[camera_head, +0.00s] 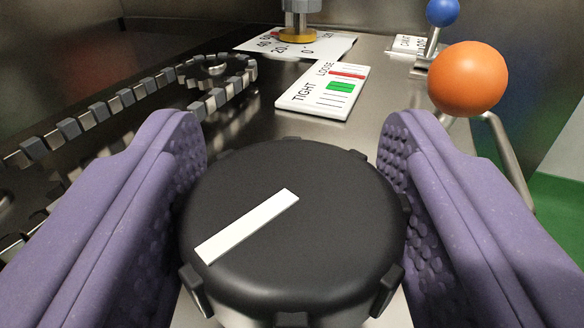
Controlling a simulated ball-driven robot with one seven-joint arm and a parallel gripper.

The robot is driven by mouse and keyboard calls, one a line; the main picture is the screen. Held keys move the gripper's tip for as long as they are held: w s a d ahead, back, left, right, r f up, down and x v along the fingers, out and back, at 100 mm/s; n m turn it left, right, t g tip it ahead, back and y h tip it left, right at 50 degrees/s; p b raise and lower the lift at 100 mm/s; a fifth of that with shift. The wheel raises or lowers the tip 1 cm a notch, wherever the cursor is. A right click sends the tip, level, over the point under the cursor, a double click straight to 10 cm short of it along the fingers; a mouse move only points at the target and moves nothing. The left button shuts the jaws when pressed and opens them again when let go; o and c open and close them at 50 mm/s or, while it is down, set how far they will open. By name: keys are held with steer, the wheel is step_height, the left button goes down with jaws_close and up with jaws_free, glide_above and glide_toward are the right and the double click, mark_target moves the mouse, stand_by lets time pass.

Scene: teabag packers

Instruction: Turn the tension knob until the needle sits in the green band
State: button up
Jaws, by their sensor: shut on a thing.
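A large black round knob (320,230) with ribs around its rim fills the lower middle of the head camera view. A white line on its top slants from lower left to upper right. My gripper (296,145) has its two purple dimpled fingers on either side of the knob and is shut on it. Beyond the knob lies a white tension gauge (318,103) with TIGHT at its near-left end and LOOSE at its far end. It carries a green band (340,86). A red bar, apparently the needle (347,75), lies beyond the green band, on the LOOSE side.
A chain on a sprocket (212,71) runs along the left. A numbered dial plate (335,45) sits under a metal post at the back.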

mark_target(206, 292)
steer(key=m+h, duration=0.1)
steer(key=h, duration=0.1)
steer(key=m+h, duration=0.2)
steer(key=h, duration=0.1)
steer(key=shift+f+m+g+h, duration=0.15)
steer(key=shift+m+g+h, duration=0.15)
steer(key=shift+s+m+g+h, duration=0.1)
steer(key=shift+m+g+h, duration=1.1)
steer(key=shift+m+h, duration=0.95)
steer(key=shift+n+h, duration=0.25)
steer(key=shift+h, duration=0.3)
steer(key=o, duration=1)
steer(key=shift+c, duration=0.2)
steer(key=p+v, duration=0.2)
steer(key=v, duration=0.5)
steer(key=shift+a, duration=0.15)
steer(key=shift+s+a, duration=0.15)
steer(key=shift+s, duration=0.1)
